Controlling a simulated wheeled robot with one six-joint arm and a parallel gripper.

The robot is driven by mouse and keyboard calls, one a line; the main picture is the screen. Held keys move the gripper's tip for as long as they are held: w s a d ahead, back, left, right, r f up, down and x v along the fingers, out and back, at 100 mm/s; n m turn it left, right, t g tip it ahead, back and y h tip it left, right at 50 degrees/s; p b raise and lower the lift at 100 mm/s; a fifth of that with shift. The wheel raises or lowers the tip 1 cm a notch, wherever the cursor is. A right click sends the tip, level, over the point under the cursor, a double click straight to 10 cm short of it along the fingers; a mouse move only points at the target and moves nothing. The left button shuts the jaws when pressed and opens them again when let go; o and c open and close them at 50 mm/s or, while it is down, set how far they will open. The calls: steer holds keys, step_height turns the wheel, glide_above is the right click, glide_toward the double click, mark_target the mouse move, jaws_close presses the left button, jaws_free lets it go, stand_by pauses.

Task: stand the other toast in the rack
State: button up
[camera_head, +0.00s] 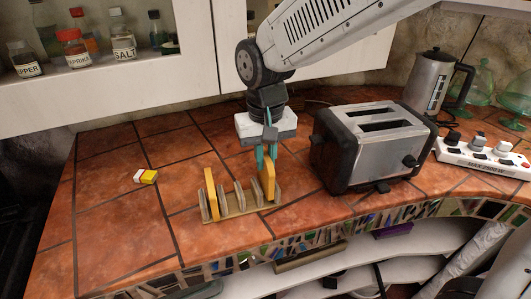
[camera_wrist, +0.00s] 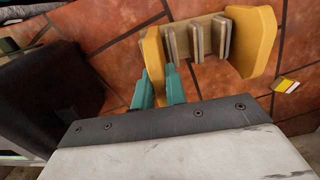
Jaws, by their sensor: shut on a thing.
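The wooden toast rack (camera_head: 238,211) stands on the tiled counter, with several upright dividers. One toast (camera_head: 211,192) stands upright at its left end; it shows at the right in the wrist view (camera_wrist: 256,42). My gripper (camera_head: 266,158) is shut on the other toast (camera_head: 267,178), which is upright at the rack's right end. In the wrist view, my teal fingers (camera_wrist: 159,86) are at the lower edge of this held toast (camera_wrist: 153,58), beside the end divider. I cannot tell whether its bottom edge rests in the slot.
A black and silver toaster (camera_head: 368,145) stands close to the right of my gripper. A small yellow and white block (camera_head: 147,176) lies left of the rack, with bare tiles around it. A power strip (camera_head: 482,158) and a metal kettle (camera_head: 430,82) are farther right. Shelf jars (camera_head: 75,48) are upper left.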

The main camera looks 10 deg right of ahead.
steer(key=shift+f, duration=0.6)
steer(key=o, duration=0.5)
steer(key=shift+c, duration=0.2)
stand_by(0.4)
steer(key=o, duration=0.5)
steer(key=shift+o, duration=0.2)
step_height(320, 180, up, 8)
steer(key=shift+f, duration=0.1)
